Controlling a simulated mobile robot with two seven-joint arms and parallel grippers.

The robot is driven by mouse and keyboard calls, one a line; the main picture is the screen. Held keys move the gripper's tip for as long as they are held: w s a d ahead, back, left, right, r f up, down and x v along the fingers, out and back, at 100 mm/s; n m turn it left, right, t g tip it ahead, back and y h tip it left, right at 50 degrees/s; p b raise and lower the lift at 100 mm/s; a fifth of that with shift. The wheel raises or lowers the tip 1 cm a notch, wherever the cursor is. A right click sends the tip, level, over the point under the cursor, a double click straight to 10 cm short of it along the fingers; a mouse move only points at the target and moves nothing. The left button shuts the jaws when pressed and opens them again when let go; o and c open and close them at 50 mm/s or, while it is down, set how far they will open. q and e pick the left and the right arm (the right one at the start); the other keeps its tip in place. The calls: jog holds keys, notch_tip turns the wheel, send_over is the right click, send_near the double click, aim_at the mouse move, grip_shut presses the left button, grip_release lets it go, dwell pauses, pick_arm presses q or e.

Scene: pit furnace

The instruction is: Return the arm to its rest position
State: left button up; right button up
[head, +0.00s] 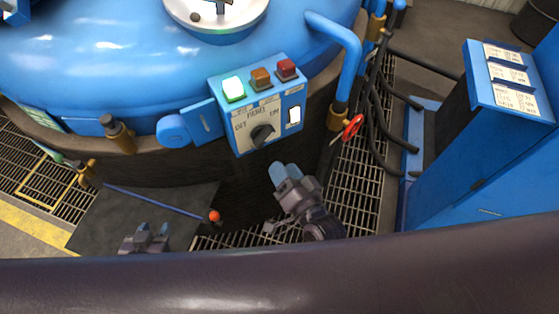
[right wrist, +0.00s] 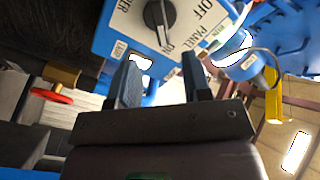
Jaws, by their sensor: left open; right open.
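My right gripper (head: 285,172) is open and empty, below the blue control box in the head view. Its two fingers also show in the right wrist view (right wrist: 160,64), spread with nothing between them. The control panel (head: 243,117) has a black knob (head: 262,133), which also shows in the right wrist view (right wrist: 160,15) with its pointer towards the ON label. My right fingers look apart from the knob. My left gripper (head: 150,232) is open and empty at the lower left, over dark floor plate.
The green button (head: 233,90) is lit; amber (head: 261,78) and red (head: 286,69) buttons look dark. The blue furnace (head: 70,65) fills the upper left. A red valve handle (head: 352,127), hoses and a blue cabinet (head: 470,140) stand right.

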dwell(0.7)
jog(key=s+d+f+n+g+h, duration=0.1)
jog(key=s+d+f+h, duration=0.1)
jog(key=d, duration=0.5)
jog(key=s+d+f+n+g+h, duration=0.2)
jog(key=s+d+f, duration=0.1)
jog(key=d, duration=0.5)
jog(key=s+d+f+n+g+h, duration=0.2)
jog(key=s+d+f+h, duration=0.1)
jog(key=d, duration=0.5)
jog(key=shift+s+d, duration=0.15)
jog(key=shift+s, duration=0.5)
